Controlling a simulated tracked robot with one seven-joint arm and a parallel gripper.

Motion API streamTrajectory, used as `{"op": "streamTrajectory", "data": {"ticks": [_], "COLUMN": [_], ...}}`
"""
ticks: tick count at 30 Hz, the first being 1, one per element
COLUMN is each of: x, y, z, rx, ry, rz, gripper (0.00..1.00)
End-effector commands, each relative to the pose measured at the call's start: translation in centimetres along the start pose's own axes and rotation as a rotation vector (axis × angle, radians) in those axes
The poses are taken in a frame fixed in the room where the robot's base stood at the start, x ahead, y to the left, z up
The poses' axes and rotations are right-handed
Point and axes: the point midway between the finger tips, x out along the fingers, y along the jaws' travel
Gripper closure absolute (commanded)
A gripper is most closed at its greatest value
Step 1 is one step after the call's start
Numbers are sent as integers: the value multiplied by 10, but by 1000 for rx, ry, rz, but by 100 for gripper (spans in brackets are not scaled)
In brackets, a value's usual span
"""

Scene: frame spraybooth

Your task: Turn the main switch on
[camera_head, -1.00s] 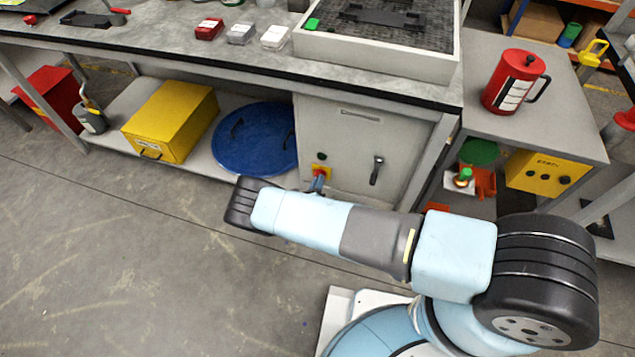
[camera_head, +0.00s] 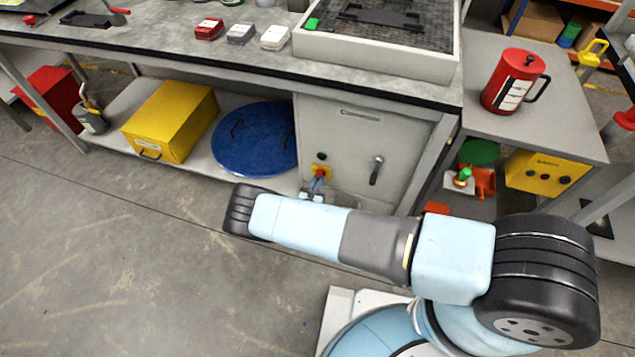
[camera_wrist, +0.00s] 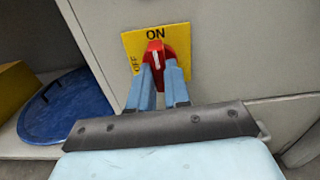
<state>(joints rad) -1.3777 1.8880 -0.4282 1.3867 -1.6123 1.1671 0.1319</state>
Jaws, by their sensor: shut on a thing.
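The main switch is a red knob (camera_wrist: 154,53) on a yellow plate (camera_wrist: 181,39) on the grey cabinet front. The plate reads ON at the top and OFF at the left. The knob's white mark is close to upright, toward ON. My gripper (camera_wrist: 161,70) is shut on the knob, one blue finger on each side of its lower part. In the head view the switch (camera_head: 320,173) is small, with my gripper (camera_head: 317,181) at it; my arm hides part of the area below.
A blue round lid (camera_head: 255,142) and a yellow box (camera_head: 170,121) lie on the low shelf to the left. The floor at left is clear.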

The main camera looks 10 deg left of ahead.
Motion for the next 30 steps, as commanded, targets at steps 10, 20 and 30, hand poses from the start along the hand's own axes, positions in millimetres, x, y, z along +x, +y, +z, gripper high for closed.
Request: {"op": "streamTrajectory", "data": {"ticks": [10, 20, 30], "x": [-2, -2, -1], "y": [-1, -1, 0], "z": [-4, -4, -1], "rx": [48, 48, 48], "ry": [8, 8, 3], "rz": [0, -1, -1], "gripper": [100, 81, 57]}}
